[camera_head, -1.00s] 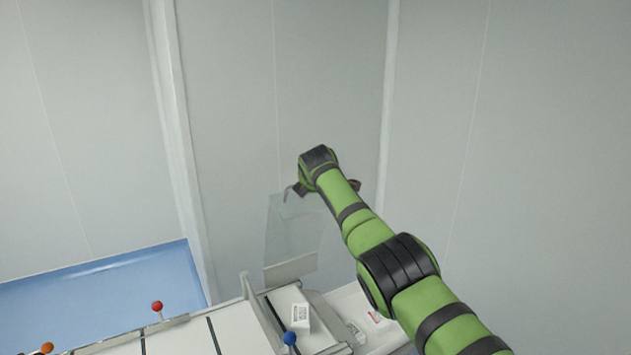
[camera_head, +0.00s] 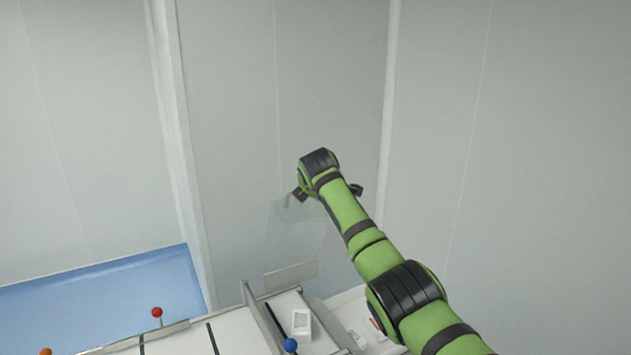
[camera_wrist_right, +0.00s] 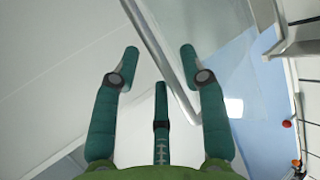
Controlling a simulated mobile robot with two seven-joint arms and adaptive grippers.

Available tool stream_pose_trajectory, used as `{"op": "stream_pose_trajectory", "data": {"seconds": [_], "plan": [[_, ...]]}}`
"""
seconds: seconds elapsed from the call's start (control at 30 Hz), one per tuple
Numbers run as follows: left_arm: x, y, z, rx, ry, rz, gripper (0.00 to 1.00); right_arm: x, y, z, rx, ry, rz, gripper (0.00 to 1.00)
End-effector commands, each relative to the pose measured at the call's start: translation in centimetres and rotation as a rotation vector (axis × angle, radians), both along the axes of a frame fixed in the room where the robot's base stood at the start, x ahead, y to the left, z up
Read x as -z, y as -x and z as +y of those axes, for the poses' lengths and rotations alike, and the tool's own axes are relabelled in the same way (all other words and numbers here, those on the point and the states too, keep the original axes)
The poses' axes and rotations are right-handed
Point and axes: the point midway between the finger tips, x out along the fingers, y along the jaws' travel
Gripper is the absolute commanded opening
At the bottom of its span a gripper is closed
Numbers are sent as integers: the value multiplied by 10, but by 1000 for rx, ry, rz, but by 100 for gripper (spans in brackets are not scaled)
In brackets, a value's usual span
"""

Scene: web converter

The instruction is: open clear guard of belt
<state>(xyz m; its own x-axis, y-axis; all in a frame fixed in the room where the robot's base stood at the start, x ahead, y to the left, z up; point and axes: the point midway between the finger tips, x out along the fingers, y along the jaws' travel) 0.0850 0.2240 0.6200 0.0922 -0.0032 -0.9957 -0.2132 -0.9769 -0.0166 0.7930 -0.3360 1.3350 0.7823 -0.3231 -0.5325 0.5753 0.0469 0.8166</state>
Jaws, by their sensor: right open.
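The clear guard (camera_head: 293,238) stands raised, roughly upright, above the belt machine in the head view. Its top edge is beside my right gripper (camera_head: 328,191), whose fingers show on both sides of my green arm. I cannot tell whether a finger touches the bar. My left gripper is out of view.
The white machine bed (camera_head: 245,335) lies below the guard, with a small white box (camera_head: 301,323), a blue knob (camera_head: 290,345) and a red knob (camera_head: 157,312). A blue surface (camera_head: 100,300) is at left. Pale walls stand behind; space above the guard is clear.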

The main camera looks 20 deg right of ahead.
Motion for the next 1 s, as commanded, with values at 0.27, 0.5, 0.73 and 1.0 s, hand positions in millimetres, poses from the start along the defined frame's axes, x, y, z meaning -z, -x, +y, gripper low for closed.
{"op": "stream_pose_trajectory", "data": {"seconds": [0.27,0.5,0.73,1.0], "plan": [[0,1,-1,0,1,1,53,-17,27,12,-3,1,-1,44],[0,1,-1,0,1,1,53,-35,55,24,-3,0,1,44],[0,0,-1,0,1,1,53,-47,72,31,-2,0,3,44],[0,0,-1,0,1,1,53,-49,75,33,-2,0,4,44]]}}
